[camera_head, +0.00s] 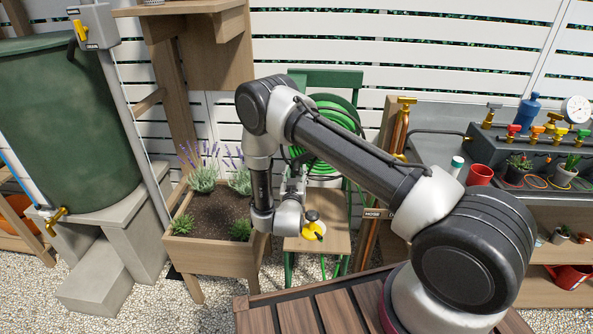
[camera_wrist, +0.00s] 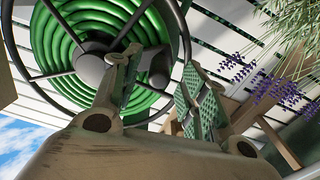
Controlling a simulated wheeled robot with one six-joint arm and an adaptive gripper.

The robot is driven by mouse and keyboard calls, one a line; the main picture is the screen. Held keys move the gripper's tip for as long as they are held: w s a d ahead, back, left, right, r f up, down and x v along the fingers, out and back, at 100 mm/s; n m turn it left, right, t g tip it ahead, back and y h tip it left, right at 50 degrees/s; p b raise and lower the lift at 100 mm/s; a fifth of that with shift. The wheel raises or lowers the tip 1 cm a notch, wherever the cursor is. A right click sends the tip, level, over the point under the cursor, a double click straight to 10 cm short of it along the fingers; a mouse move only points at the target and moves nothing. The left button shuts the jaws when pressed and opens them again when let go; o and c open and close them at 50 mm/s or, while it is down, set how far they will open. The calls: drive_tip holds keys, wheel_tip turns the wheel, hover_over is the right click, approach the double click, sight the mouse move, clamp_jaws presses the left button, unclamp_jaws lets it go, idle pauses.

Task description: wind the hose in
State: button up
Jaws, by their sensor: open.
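The hose reel shows in the head view as green coiled hose (camera_head: 340,120), partly hidden behind my arm. In the wrist view the green hose (camera_wrist: 60,40) lies in rings inside a dark spoked wheel, around a grey hub (camera_wrist: 92,68). My gripper (camera_wrist: 160,72) is open in front of the reel. One finger overlaps the hub in the picture, and the other stands to the right of the wheel. A dark upright part shows between the fingers; I cannot tell if it is a crank handle. In the head view my gripper (camera_head: 294,180) is small and partly hidden, and contact is unclear.
A wooden seat (camera_head: 325,243) with green legs stands below the reel, with a yellow and black item (camera_head: 313,230) there. A planter (camera_head: 212,250) with lavender is at left, beside a green barrel (camera_head: 65,130). Copper pipes (camera_head: 398,130) and a potting bench (camera_head: 430,120) are at right.

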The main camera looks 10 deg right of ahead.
drive_tip(key=shift+x, duration=1.6)
clamp_jaws()
